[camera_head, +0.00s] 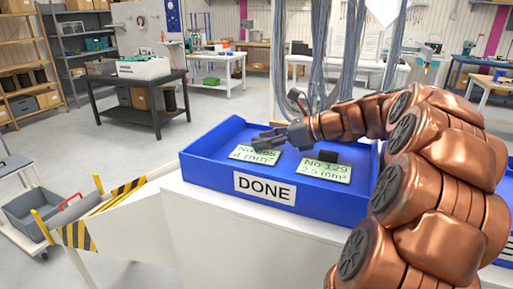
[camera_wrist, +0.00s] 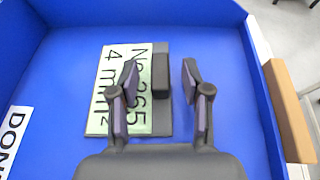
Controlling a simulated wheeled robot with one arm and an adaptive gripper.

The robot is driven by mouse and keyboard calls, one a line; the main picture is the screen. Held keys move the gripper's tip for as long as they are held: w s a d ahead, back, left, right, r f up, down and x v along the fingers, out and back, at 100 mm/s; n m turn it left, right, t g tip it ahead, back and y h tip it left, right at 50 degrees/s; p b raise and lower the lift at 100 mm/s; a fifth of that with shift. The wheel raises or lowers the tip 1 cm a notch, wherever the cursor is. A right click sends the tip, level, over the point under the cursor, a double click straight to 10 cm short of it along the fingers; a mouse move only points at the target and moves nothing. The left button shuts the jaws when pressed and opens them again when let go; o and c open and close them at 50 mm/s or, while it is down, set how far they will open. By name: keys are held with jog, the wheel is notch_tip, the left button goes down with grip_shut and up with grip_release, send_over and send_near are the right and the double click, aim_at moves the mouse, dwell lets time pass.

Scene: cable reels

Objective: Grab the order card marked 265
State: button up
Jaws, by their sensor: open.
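The order card marked "No 265, 4 mm²" (camera_head: 254,157) lies flat in the left part of the blue DONE tray (camera_head: 212,172). It is pale green with dark print, and in the wrist view (camera_wrist: 108,112) a dark upright block (camera_wrist: 161,80) stands along its edge. My gripper (camera_head: 262,137) is over this card and hides part of it. In the wrist view its fingers (camera_wrist: 160,68) are open, one on each side of the block. The left finger covers some of the print. I see gaps beside the block.
A second card, "No 129, 2.5 mm²" (camera_head: 323,171), lies to the right in the same tray, with its own dark block. Tray walls surround both cards. Hanging grey cables (camera_head: 325,50) are behind the tray. A yellow-black striped barrier (camera_head: 75,236) stands at front left.

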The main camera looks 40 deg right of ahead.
jog(key=shift+w, duration=0.1)
grip_shut()
dwell(0.3)
dwell(0.4)
